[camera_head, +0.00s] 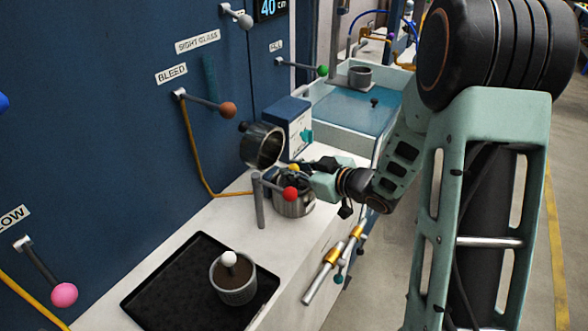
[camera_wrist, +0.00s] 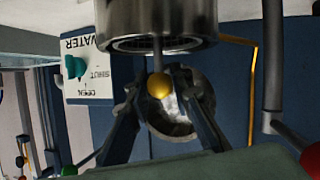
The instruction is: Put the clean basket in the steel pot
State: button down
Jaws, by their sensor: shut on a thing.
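My gripper (camera_head: 298,168) is shut on the yellow ball knob of a basket, over the steel pot (camera_head: 293,206). The wrist view, which looks upside down, shows the yellow knob (camera_wrist: 159,85) between my fingers (camera_wrist: 160,90). Its stem runs to the mouth of the steel pot (camera_wrist: 160,17). A dark ring shows within the pot's rim; the basket's body is mostly hidden, and I cannot tell how deep it sits. Another basket (camera_head: 235,292), with a white ball knob and brown contents, stands on the black tray (camera_head: 145,297).
A tilted steel lid or cup (camera_head: 262,146) hangs behind the pot. A red-knobbed lever (camera_head: 290,194) on a post stands close to my gripper. A blue-topped water valve box (camera_head: 289,120) is behind. A brown-knobbed BLEED lever (camera_head: 228,109) juts from the blue wall.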

jog(key=c, duration=1.7)
grip_release()
jog(key=shift+c, duration=0.2)
jog(key=shift+r, duration=0.15)
jog(key=p+v, duration=0.1)
jog(key=v, duration=1.1)
jog(key=shift+s, duration=0.1)
